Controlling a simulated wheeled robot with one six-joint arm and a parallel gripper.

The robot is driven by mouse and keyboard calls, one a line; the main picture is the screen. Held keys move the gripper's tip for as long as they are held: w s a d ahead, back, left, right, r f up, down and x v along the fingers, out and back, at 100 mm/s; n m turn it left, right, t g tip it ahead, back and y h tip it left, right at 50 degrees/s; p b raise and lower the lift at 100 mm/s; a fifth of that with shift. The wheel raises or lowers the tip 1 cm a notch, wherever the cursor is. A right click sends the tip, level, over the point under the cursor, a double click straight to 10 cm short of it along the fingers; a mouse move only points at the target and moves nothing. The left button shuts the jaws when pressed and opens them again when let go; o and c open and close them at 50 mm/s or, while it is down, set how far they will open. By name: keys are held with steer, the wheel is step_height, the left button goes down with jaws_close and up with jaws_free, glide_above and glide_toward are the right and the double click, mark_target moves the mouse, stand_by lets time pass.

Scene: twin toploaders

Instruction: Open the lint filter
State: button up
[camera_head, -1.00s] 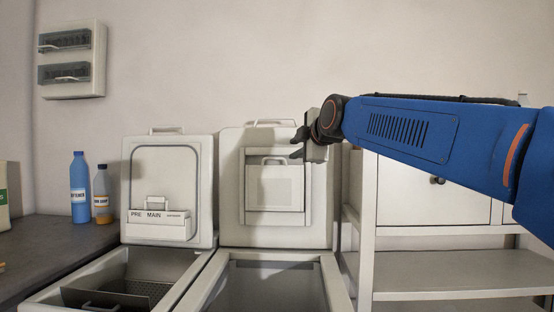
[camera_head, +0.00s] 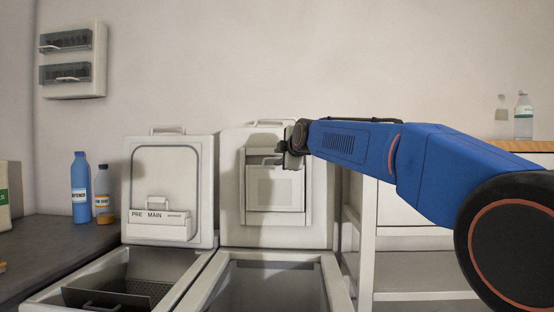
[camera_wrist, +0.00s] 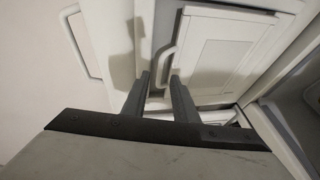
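The lint filter (camera_head: 275,190) is a pale panel set in the raised lid of the right toploader, with a bar handle (camera_head: 268,159) along its top. In the wrist view the filter panel (camera_wrist: 215,62) fills the upper right and its handle (camera_wrist: 166,66) lies at my fingertips. My gripper (camera_head: 282,157) is in front of the filter's upper right, close to the handle. In the wrist view my two fingers (camera_wrist: 161,80) are apart, with the handle's near end at the gap between them. I cannot tell whether they touch it.
The left toploader's raised lid (camera_head: 172,180) carries a detergent drawer (camera_head: 160,226). Both tubs are open below. A blue bottle (camera_head: 80,188) and a smaller bottle (camera_head: 102,195) stand on the left counter. A white cabinet (camera_head: 410,215) stands at the right, beneath my arm.

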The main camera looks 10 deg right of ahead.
steer(key=x, duration=0.2)
steer(key=shift+w+f, duration=0.15)
steer(key=shift+w, duration=0.2)
jaws_close()
stand_by(1.3)
